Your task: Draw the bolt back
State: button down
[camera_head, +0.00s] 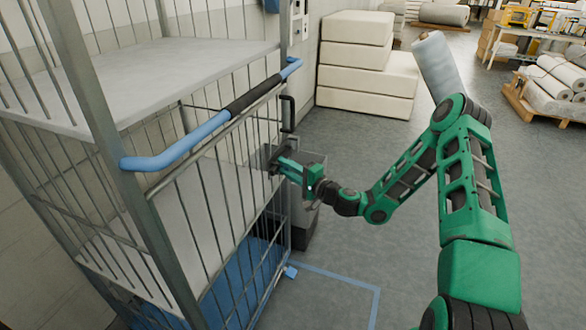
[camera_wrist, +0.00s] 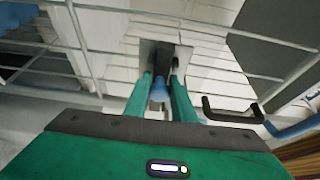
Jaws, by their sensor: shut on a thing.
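The roll cage's barred gate (camera_head: 215,190) stands at the left in the head view. My green gripper (camera_head: 278,163) reaches to the gate's right edge. In the wrist view its two fingers (camera_wrist: 162,80) are shut around the bolt (camera_wrist: 158,92), which shows as a blue end and a dark part between them. A grey plate (camera_wrist: 148,50) sits behind the fingertips. The fingers hide much of the bolt, and in the head view my gripper covers nearly all of it. How far the bolt is slid cannot be told.
A black handle (camera_head: 287,113) stands on the gate just above my gripper. A blue push bar with a dark grip (camera_head: 255,95) crosses above it. A grey box (camera_head: 305,205) stands behind my gripper. Cream wadding blocks (camera_head: 365,85) are stacked behind.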

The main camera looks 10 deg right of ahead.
jog(key=c, duration=1.7)
grip_release()
jog(key=shift+s+a+f, duration=0.1)
jog(key=shift+s+f, duration=0.05)
jog(key=shift+s, duration=0.05)
jog(key=shift+o, duration=0.9)
jog(key=shift+d, duration=0.35)
jog(key=v, duration=1)
jog(key=shift+s, duration=0.2)
jog(key=shift+d, duration=0.15)
